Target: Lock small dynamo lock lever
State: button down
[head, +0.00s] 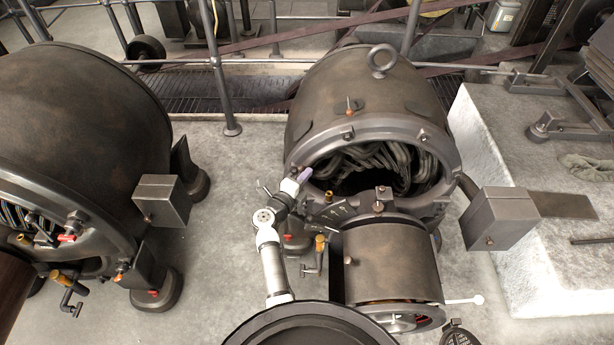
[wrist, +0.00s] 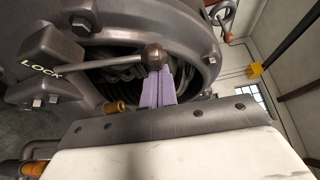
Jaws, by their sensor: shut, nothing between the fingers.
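The lock lever (wrist: 115,62) shows in the wrist view as a thin rod with a dark ball knob. It runs rightward from a block marked LOCK (wrist: 45,68) on the dynamo's round metal rim. My gripper (wrist: 161,72) has its purple fingers together, with their tips right at the ball knob. I cannot tell whether they touch it. In the head view my gripper (head: 303,176) is at the left side of the open front of the dynamo (head: 370,92). The lever is not clear there.
A smaller cylinder (head: 388,258) sits in front of the dynamo's opening. An orange-handled crank (head: 319,246) is left of it. A grey box (head: 498,218) stands out at the right. A larger dynamo (head: 75,120) is at the left, with bare floor between.

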jog(key=shift+a+r+n+t+h, duration=0.15)
jog(key=shift+a+n+t, duration=0.1)
jog(key=shift+a+n, duration=0.25)
jog(key=shift+a+r+n+t+h, duration=0.15)
jog(key=shift+a+n+t, duration=0.1)
jog(key=shift+a+n, duration=0.25)
jog(key=a+n+t+b, duration=0.3)
jog(key=a+n+b, duration=0.1)
jog(key=a+n, duration=0.2)
jog(key=shift+f, duration=0.25)
jog(key=shift+s+a+f, duration=0.1)
jog(key=shift+a, duration=0.05)
